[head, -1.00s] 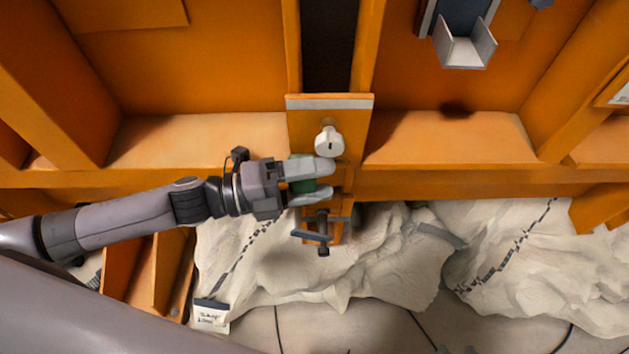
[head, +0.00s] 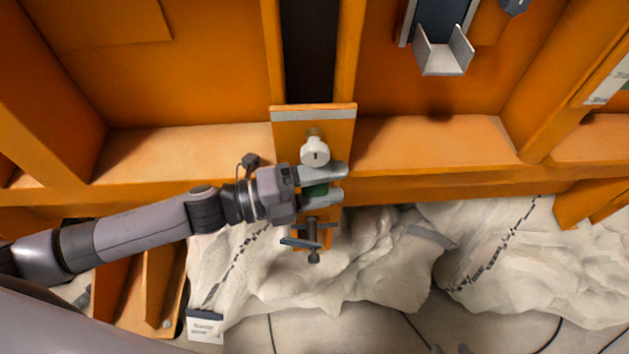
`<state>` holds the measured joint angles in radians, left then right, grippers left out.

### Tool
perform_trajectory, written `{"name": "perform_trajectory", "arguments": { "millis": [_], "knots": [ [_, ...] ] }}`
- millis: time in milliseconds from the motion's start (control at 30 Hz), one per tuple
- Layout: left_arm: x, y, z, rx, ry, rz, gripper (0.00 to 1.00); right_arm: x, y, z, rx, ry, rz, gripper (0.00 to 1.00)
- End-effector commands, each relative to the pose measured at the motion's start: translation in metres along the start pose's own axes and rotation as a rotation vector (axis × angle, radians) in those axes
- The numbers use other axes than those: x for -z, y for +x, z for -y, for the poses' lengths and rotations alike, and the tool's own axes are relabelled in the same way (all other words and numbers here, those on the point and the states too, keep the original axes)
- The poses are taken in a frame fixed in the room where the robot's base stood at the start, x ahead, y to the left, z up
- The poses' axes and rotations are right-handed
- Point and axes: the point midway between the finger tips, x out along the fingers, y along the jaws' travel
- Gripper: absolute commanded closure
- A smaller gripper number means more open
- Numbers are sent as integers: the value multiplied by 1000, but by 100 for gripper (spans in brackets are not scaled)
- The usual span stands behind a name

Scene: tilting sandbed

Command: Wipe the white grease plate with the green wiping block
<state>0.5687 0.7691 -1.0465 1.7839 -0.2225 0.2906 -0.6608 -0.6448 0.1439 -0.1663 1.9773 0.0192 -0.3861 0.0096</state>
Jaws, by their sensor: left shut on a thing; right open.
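The green wiping block (head: 315,189) is between the fingers of my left gripper (head: 338,183), which is shut on it. The fingers cover most of the block. The gripper is over the orange upright panel, just below a white rounded knob (head: 315,153). I cannot tell whether the block touches the panel. I cannot make out the white grease plate for certain; the gripper may hide it. My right gripper is not in view.
A dark clamp-like fitting (head: 313,242) hangs just below the gripper. A pale U-shaped bracket (head: 443,58) is at the upper right. Orange ribs and ledges (head: 435,145) surround the panel. Pale rocky sand (head: 330,275) and a small sign (head: 204,326) lie below.

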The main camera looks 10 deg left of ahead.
Motion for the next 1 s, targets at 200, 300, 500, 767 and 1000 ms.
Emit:
{"name": "perform_trajectory", "arguments": {
  "millis": [200, 300, 500, 767, 1000],
  "knots": [
    [1, 9, 0, 0, -1, 1, 62, 1, -1, 0, 0, 0, 0, 57],
    [2, 19, 1, 1, 0, 0, 62, 2, -2, 0, 1, 0, 0, 57],
    [2, 36, 1, 0, 1, 2, 62, 4, -3, 0, 1, 0, 0, 57],
    [5, 44, 2, 1, 0, 4, 61, 6, -5, 1, 1, 0, 1, 57],
    [3, 30, 2, 2, -1, 4, 62, 7, -5, 1, 1, 1, 1, 57]
  ]
}}
